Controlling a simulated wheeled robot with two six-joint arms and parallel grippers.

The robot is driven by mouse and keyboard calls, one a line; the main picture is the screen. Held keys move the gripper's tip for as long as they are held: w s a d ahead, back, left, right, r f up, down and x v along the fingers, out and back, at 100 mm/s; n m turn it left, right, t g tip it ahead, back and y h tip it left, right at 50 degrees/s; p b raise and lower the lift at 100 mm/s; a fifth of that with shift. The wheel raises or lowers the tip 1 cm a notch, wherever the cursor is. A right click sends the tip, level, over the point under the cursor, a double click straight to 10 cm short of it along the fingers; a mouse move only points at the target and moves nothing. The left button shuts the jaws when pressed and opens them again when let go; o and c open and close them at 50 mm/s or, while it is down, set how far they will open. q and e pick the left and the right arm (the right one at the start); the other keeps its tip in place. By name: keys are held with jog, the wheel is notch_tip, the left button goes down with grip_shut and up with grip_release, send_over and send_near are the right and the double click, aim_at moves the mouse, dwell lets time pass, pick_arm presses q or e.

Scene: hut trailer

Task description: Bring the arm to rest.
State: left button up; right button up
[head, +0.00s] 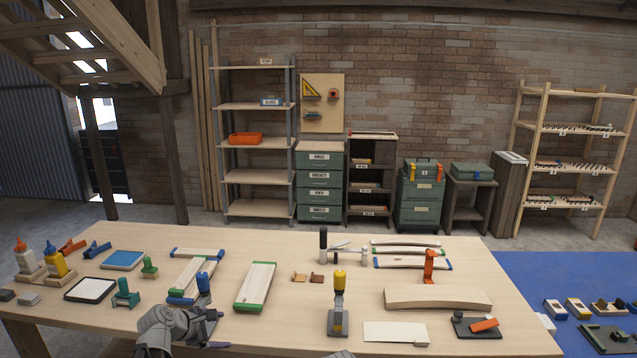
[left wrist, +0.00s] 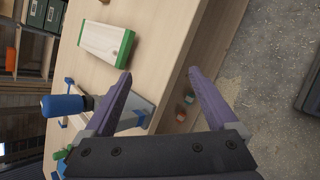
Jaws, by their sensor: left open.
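My left gripper (head: 207,338) is at the near edge of the wooden workbench (head: 290,325), left of the middle. In the left wrist view its two purple fingers (left wrist: 160,76) are spread wide, with nothing between them. A blue-handled tool on a dark base (head: 203,290) stands close beside the gripper, and its blue knob (left wrist: 62,105) shows left of the fingers in the wrist view. I cannot tell whether they touch. A pale board with green ends (head: 256,287) lies farther in; it also shows in the wrist view (left wrist: 104,42).
A yellow-topped tool (head: 338,300) stands upright right of centre. A white sheet (head: 396,333) and a black block with an orange piece (head: 476,327) lie near the front right. Glue bottles (head: 54,262) stand at the left. Grey floor (left wrist: 255,70) lies beyond the bench edge.

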pick_arm(q)
jog(key=s+d+f+m+g+b, duration=0.1)
jog(key=s+d+f+m+g, duration=0.1)
jog(key=s+d+f+m, duration=0.3)
jog(key=s+d+f+m+g+b, duration=0.1)
jog(key=s+d+m+g, duration=0.15)
jog(key=d, duration=0.35)
jog(key=s+d+f+m+g+y+b, duration=0.1)
jog(key=s+d+f+m+g+y, duration=0.1)
jog(key=s+m, duration=0.6)
jog(key=s+d+f+m+g+y+b, duration=0.1)
jog(key=s+d+f+m+g+y, duration=0.1)
jog(key=s+d+m, duration=0.5)
jog(key=shift+s+d+f+m+y, duration=0.3)
jog(key=shift+s+f+m+y, duration=0.6)
jog(key=shift+m, duration=0.35)
